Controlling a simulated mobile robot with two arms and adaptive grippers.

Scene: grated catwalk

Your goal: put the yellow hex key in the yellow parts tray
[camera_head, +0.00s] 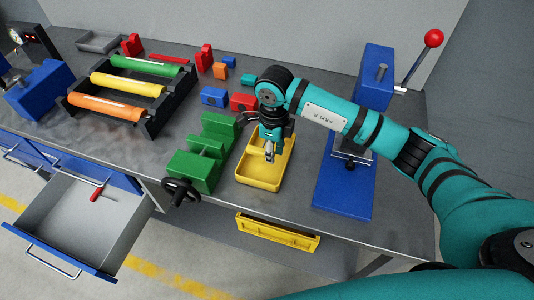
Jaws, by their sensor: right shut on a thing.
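The yellow parts tray (258,183) lies on the bench near its front edge, between the green vise and the blue press. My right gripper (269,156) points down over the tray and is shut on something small. This appears to be the yellow hex key, but it hardly stands out against the yellow tray and I cannot make out its shape. I cannot tell whether it touches the tray floor. No other yellow hex key shows on the bench. My left gripper is not in view.
A green vise (197,163) stands left of the tray and a blue press (343,190) right of it. Small blocks, including a red one (243,102), lie behind. A rack of coloured rollers (128,87) is farther left. An open drawer (75,222) juts out at front left.

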